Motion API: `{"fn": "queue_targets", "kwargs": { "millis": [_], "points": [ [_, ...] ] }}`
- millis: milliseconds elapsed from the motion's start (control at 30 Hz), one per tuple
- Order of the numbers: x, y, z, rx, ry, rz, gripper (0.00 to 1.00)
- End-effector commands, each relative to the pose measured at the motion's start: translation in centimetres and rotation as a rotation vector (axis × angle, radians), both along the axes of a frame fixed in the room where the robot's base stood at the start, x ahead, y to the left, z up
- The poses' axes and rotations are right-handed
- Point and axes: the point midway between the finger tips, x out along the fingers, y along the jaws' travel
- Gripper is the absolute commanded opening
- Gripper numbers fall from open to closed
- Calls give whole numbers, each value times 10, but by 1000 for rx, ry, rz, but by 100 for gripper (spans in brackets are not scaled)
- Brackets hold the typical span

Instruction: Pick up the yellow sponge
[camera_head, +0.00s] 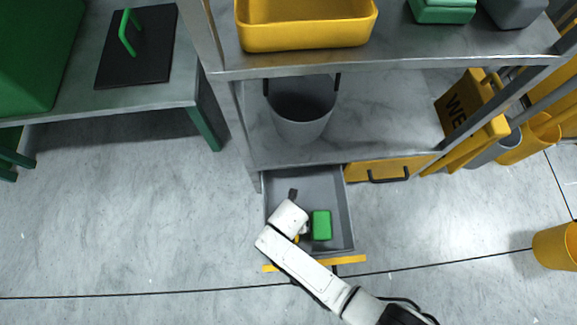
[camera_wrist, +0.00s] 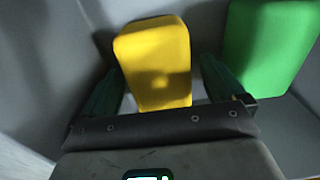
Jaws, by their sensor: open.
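The yellow sponge (camera_wrist: 153,60) lies in the open grey drawer, between the two spread fingers of my gripper (camera_wrist: 160,68) in the wrist view. The fingers stand on either side of it with a gap showing on each side, and its near end meets the dark palm edge in the picture. I cannot tell how far down the fingers reach. In the head view my wrist covers nearly all of the sponge; only a small yellow bit (camera_head: 297,239) shows beside it. A green sponge (camera_wrist: 270,42) lies to the right of my right finger, and in the head view too (camera_head: 321,225).
The pulled-out drawer (camera_head: 346,213) has side walls close around my wrist and a yellow front (camera_head: 350,260). Above it is a metal shelf with a grey bucket (camera_head: 301,112) and a yellow bin (camera_head: 306,36). A closed yellow drawer (camera_head: 365,170) is at right.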

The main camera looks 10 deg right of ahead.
Motion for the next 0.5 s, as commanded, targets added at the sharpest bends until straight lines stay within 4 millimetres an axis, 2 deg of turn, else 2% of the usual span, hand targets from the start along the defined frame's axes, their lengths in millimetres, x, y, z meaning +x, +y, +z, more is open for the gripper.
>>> {"fn": "queue_targets", "kwargs": {
  "millis": [67, 500],
  "points": [
    [0, 0, 1, 0, 0, 0, 94],
    [0, 0, 0, 0, 0, 0, 52]
  ]
}}
